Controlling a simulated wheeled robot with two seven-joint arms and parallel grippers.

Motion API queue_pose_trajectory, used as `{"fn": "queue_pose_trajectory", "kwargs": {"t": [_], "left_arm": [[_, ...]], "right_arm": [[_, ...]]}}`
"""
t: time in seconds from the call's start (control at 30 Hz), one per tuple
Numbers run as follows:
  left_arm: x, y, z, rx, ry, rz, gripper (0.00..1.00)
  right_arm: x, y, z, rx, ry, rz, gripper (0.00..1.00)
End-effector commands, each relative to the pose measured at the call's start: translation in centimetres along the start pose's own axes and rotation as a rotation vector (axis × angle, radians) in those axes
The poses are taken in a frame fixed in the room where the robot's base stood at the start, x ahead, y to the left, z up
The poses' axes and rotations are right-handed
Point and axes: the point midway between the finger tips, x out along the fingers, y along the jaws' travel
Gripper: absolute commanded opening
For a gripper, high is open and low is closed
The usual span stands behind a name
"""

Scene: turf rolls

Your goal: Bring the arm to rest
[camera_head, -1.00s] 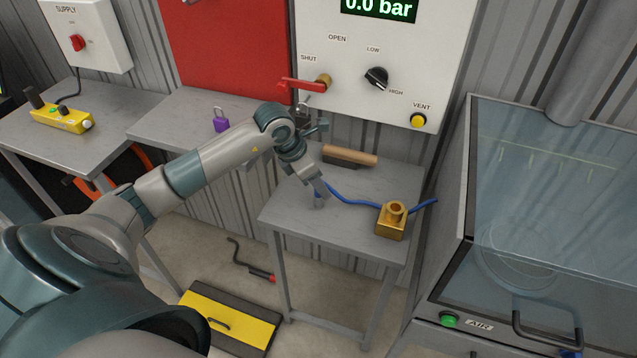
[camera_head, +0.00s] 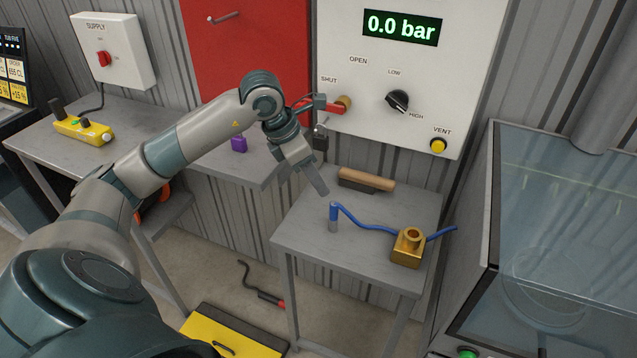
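My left arm comes in from the left. Its gripper (camera_head: 318,186) hangs over the left back part of the small grey table (camera_head: 305,235), pointing down and to the right. Its fingers show nearly edge-on, so their opening is hard to see, and no held thing shows. Just below and right of the fingertips, a blue hose (camera_head: 370,226) has a grey end fitting standing upright on the table, apart from the gripper. The hose runs right to a brass block (camera_head: 408,248). My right gripper is not in view.
A wooden-handled brush (camera_head: 367,180) lies behind the hose. The wall panel (camera_head: 450,60) reads 0.0 bar, with a red lever (camera_head: 328,108) close behind my wrist. A glass-topped cabinet (camera_head: 540,230) stands right.

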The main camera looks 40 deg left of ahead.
Motion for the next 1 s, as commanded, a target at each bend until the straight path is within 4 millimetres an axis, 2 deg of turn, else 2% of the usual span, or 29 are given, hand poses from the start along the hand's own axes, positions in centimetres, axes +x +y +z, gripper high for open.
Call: {"fn": "queue_pose_trajectory", "kwargs": {"t": [0.43, 0.73, 0.87, 0.97, 1.0], "left_arm": [[0.0, 0.0, 0.0, 0.000, 0.000, 0.000, 0.36], [0.2, -0.3, 0.1, 0.001, -0.007, -0.009, 0.36], [0.9, -1.9, 0.9, 0.005, -0.046, -0.062, 0.36], [1.9, -4.7, 2.1, 0.006, -0.112, -0.151, 0.36], [2.2, -6.3, 2.7, 0.004, -0.148, -0.200, 0.36]], "right_arm": [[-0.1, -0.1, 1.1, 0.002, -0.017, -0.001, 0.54], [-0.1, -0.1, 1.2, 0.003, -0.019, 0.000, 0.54], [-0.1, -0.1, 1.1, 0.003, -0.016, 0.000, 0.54], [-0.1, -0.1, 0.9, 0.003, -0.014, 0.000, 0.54], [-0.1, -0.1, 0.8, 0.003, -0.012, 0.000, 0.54]]}}
